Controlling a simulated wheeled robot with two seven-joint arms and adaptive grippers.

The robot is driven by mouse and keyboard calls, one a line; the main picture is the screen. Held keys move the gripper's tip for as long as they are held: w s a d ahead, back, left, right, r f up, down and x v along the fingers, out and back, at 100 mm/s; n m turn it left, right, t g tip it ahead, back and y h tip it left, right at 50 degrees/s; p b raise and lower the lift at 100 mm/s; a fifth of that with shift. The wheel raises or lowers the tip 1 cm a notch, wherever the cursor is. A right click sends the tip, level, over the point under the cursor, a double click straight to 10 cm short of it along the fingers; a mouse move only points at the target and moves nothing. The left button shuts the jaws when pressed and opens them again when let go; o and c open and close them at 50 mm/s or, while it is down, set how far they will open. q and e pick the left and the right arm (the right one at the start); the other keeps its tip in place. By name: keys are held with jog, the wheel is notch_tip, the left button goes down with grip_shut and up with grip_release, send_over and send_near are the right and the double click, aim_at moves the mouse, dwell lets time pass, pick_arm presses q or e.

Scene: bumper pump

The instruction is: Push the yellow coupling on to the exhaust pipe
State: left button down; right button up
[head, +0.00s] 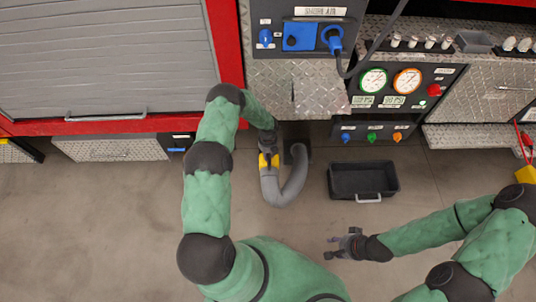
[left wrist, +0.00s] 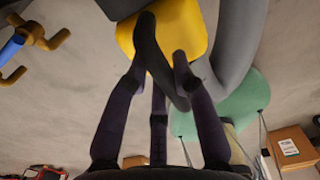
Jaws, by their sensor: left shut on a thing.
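The yellow coupling (head: 263,161) is at the end of a thick grey hose (head: 279,198), below the truck's side. My left gripper (head: 268,153) is shut on the coupling. In the left wrist view the dark fingers (left wrist: 162,62) lie across the yellow coupling (left wrist: 190,25), and the grey hose (left wrist: 238,40) curves beside it. A dark part (left wrist: 118,8) shows at the coupling's far end; I cannot tell whether it is the exhaust pipe or whether they touch. My right gripper (head: 338,246) is open and empty above the floor.
A black crate (head: 344,183) with a grey handle stands on the floor right of the hose. The hose's other end meets a dark fitting (head: 298,152). The gauge panel (head: 400,86) and blue plugs (head: 332,38) are above. Open floor (head: 90,220) lies at left.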

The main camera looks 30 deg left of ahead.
pick_arm(q)
jog(key=shift+w+a+r+b, duration=0.1)
jog(key=shift+w+a+b, duration=0.2)
jog(key=shift+w, duration=0.2)
dwell(0.3)
jog(key=c, duration=1)
grip_release()
jog(key=shift+o, duration=0.2)
jog(key=shift+s+d, duration=0.1)
jog(key=shift+s, duration=0.1)
notch_tip(320, 180, up, 12)
jog(key=shift+w, duration=0.1)
jog(key=s+d+f+n+h+p, duration=0.1)
jog(key=s+d+n+h+p, duration=0.1)
jog(key=s+d+n, duration=0.55)
jog(key=s+d+n+h+p, duration=0.15)
jog(key=s+d+n, duration=0.25)
jog(key=d+n, duration=0.5)
jog(key=s+d+r+n+p, duration=0.1)
jog(key=s+d+r+n, duration=0.1)
jog(key=s+n, duration=0.5)
jog(key=s+d+r+n+p, duration=0.1)
jog(key=s+d+r+n, duration=0.1)
jog(key=s+d+n, duration=0.3)
jog(key=s+n, duration=0.2)
jog(key=n, duration=0.1)
jog(key=shift+s+n, duration=0.3)
jog(key=shift+n, duration=0.05)
